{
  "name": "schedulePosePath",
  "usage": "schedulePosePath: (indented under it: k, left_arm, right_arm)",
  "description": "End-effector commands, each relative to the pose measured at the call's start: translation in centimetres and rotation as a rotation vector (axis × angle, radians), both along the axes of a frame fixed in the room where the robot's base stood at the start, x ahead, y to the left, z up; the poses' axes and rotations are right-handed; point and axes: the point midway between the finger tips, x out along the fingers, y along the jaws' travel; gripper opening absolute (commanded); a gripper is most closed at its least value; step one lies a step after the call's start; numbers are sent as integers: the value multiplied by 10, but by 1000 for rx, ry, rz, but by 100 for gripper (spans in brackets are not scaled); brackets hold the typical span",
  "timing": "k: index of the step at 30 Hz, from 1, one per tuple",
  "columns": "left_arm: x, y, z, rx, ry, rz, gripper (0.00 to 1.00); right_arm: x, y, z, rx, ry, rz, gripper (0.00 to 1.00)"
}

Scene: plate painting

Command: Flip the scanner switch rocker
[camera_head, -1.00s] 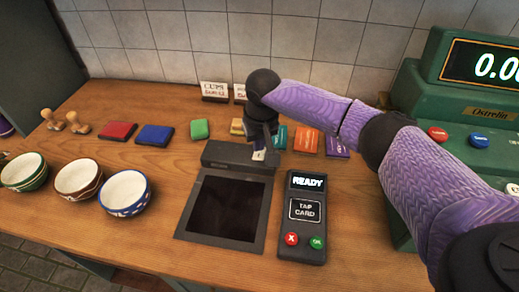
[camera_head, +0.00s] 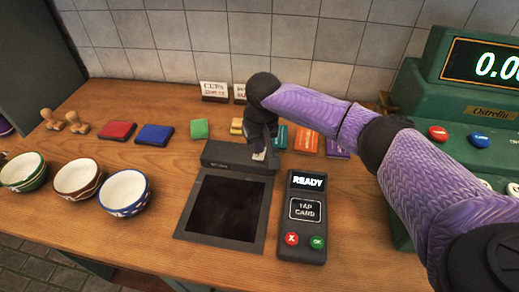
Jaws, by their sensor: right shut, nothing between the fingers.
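The scanner (camera_head: 222,207) lies flat on the wooden counter, with a dark glass panel and a raised grey block (camera_head: 222,155) along its back edge. The screen is dark. My right gripper (camera_head: 259,155) is shut and empty, pointing down at the right part of that raised block. Its tips appear at or very close to the block; I cannot tell if they touch. The switch rocker cannot be made out; the gripper may be covering it. My left gripper is not in view.
A card reader (camera_head: 303,243) showing READY stands right of the scanner. Bowls (camera_head: 124,193) are at left. Coloured pads (camera_head: 155,134), stampers (camera_head: 75,122) and small signs (camera_head: 214,91) are behind. A green cash register (camera_head: 455,110) stands at right.

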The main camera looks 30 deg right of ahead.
Motion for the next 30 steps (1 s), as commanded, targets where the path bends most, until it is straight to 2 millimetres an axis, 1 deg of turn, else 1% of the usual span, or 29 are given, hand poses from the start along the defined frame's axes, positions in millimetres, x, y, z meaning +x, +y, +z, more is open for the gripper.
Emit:
schedulePosePath:
  k: [30]
  left_arm:
    - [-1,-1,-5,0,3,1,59]
  right_arm:
    - [0,0,-15,-1,0,0,0]
